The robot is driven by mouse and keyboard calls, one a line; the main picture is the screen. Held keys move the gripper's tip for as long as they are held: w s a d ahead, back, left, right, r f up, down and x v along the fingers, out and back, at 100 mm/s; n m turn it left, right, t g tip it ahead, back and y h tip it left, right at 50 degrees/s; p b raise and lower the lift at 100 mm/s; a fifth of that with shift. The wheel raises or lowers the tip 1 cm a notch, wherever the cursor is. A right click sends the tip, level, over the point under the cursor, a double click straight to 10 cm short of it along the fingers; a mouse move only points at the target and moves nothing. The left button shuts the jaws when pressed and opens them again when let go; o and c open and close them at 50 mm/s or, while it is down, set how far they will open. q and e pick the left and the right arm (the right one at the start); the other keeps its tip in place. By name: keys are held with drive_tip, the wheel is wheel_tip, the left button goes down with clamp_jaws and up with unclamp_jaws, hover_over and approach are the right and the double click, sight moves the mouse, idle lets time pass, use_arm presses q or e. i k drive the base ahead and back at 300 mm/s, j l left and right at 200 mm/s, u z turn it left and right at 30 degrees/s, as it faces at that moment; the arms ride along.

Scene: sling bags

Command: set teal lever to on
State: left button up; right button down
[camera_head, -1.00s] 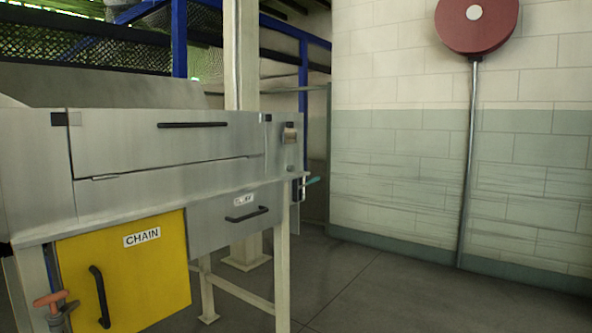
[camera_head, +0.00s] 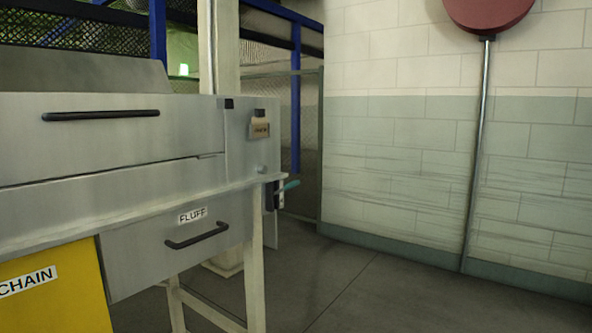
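The teal lever (camera_head: 291,185) sticks out to the right at the far right end of the grey metal machine. It is small in view and tilts slightly upward toward its tip. A dark mount (camera_head: 273,195) is at its base, partly hidden by the machine's edge. I cannot read any on or off marking beside it. Neither of my grippers shows in the head view.
The grey machine (camera_head: 110,190) fills the left, with a drawer labelled FLUFF (camera_head: 180,240) and a yellow panel labelled CHAIN (camera_head: 60,295). Open floor (camera_head: 370,295) lies to the right, before a tiled wall (camera_head: 400,160) with a red disc (camera_head: 487,12) on a pole.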

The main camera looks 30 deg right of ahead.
sight(287, 186)
drive_tip(key=i+l, duration=0.2)
drive_tip(key=l, duration=0.15)
drive_tip(key=i+l, duration=0.4)
drive_tip(key=l, duration=0.25)
